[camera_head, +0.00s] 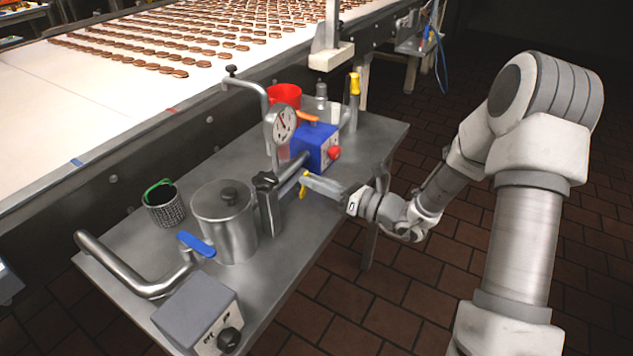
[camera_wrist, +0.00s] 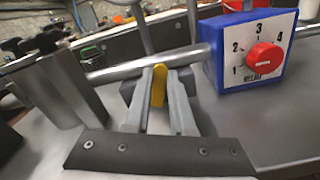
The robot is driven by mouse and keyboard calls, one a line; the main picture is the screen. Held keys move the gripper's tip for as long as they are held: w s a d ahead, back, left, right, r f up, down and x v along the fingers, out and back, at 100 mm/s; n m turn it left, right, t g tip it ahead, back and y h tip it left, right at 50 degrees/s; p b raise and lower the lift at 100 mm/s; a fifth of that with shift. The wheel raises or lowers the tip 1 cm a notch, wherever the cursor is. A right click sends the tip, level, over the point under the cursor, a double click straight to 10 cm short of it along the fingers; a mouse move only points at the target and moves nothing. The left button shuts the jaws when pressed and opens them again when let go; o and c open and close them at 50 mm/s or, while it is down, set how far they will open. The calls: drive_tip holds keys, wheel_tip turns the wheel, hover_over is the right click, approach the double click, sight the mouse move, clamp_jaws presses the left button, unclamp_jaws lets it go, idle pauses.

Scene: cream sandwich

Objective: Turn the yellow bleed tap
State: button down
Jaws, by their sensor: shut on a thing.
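The yellow bleed tap (camera_wrist: 159,84) is a small upright lever in front of a horizontal grey metal pipe (camera_wrist: 140,68) in the wrist view. My gripper (camera_wrist: 157,95) is shut on it, with one grey finger on each side. In the head view the yellow tap (camera_head: 303,190) shows at the tips of my gripper (camera_head: 308,183), below the pipe at the table's right side. The fingers hide part of the tap, so its exact turn angle is hard to tell.
A blue box (camera_head: 316,146) with a red knob (camera_wrist: 264,58) stands close by. Also on the metal table (camera_head: 290,235) are a pressure gauge (camera_head: 284,124), a lidded pot (camera_head: 224,220), a blue-handled valve (camera_head: 196,244), a mesh cup (camera_head: 165,207) and a grey control box (camera_head: 197,309).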

drive_tip(key=shift+s+a+n+b, duration=0.15)
drive_tip(key=shift+s+n+b, duration=0.15)
drive_tip(key=shift+n, duration=0.8)
drive_tip(key=shift+r, duration=0.1)
drive_tip(key=c, duration=0.8)
unclamp_jaws()
drive_tip(key=shift+o, duration=0.2)
drive_tip(key=p+v, duration=0.2)
drive_tip(key=v, duration=1.5)
drive_tip(key=shift+s+p, duration=0.2)
drive_tip(key=shift+p, duration=0.15)
